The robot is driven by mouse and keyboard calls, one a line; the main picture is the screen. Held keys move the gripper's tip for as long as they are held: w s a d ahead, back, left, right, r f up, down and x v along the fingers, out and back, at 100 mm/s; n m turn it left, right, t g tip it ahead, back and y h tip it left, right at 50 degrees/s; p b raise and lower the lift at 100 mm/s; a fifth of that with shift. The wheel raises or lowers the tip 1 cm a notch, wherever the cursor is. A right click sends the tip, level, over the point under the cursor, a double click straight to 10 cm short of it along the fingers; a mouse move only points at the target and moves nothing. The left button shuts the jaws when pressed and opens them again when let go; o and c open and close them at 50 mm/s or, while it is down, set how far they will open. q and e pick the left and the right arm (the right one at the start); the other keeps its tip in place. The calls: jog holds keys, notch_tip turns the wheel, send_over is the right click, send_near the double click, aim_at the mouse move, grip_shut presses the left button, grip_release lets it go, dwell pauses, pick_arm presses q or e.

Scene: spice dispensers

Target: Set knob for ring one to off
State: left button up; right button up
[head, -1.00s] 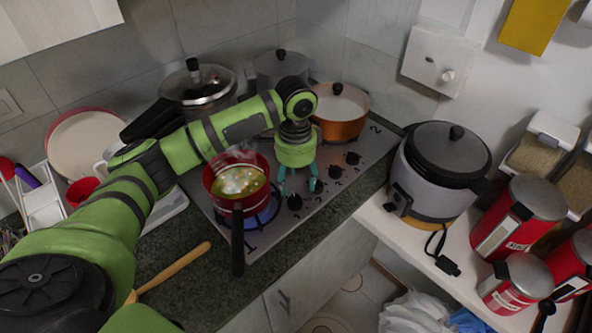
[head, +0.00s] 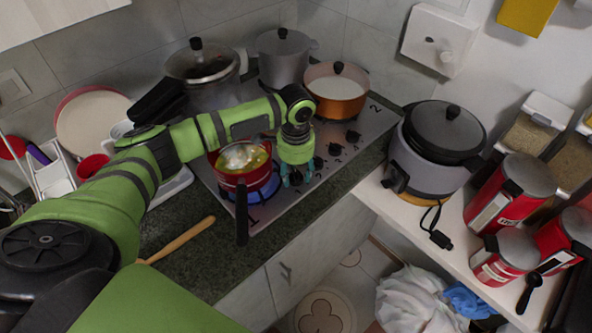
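The stove (head: 222,197) has a row of black knobs along its front. Ring one, marked "1", lies at the front left, and its blue flame (head: 268,190) burns under a red pot (head: 228,178). My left gripper (head: 295,179) points down at the front-left end of the knob row. Its teal fingers lie on either side of a dark knob there, largely hidden; I cannot tell whether they touch it. The other knobs (head: 335,150) stand uncovered behind it to the right. My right gripper is not in view.
The red pot's black handle (head: 241,215) sticks out over the stove's front edge. An orange pot (head: 338,100), a grey pot (head: 284,60) and a pressure cooker (head: 202,72) stand behind. A rice cooker (head: 430,165) stands on the right counter.

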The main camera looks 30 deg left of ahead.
pick_arm(q)
jog(key=shift+a, duration=0.1)
jog(key=c, duration=0.5)
jog(key=n+p, duration=0.1)
jog(key=p, duration=0.1)
jog(key=n+p, duration=0.2)
jog(key=p, duration=0.1)
jog(key=shift+r, duration=0.25)
jog(key=shift+f+n+p, duration=0.1)
jog(key=shift+n+p, duration=0.25)
jog(key=shift+n, duration=0.15)
jog(key=shift+f+n, duration=0.2)
jog(key=shift+n, duration=0.2)
jog(key=shift+f, duration=0.1)
jog(key=o, duration=1.1)
jog(key=shift+o, duration=0.2)
jog(key=shift+w, duration=0.1)
